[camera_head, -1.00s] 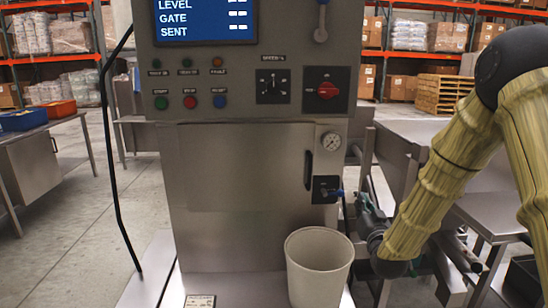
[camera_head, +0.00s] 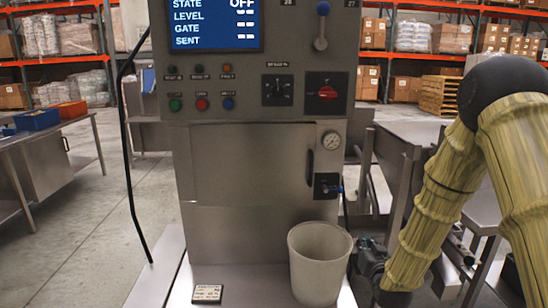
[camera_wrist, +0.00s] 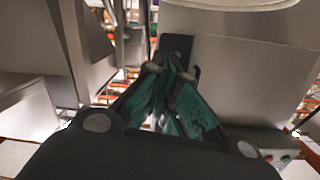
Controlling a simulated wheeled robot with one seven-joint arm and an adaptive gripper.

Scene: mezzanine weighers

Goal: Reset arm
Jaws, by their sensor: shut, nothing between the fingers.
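My gripper shows in the wrist view (camera_wrist: 172,95), with its dark linkage and green finger pads drawn together and nothing between them. In the head view my arm, in a yellowish sleeve, comes down on the right side, and my gripper (camera_head: 372,258) is partly visible low behind the pale bucket. The grey metal machine (camera_head: 250,165) stands straight ahead. Its screen (camera_head: 213,25) reads STATE OFF, with dashes beside LEVEL, GATE and SENT. The gripper is to the right of the bucket; whether it touches anything there I cannot tell.
The pale, empty-looking bucket (camera_head: 318,262) stands on the machine's front shelf, with a small label plate (camera_head: 208,293) to its left. A table (camera_head: 50,135) with blue and orange bins stands left. Open floor lies between.

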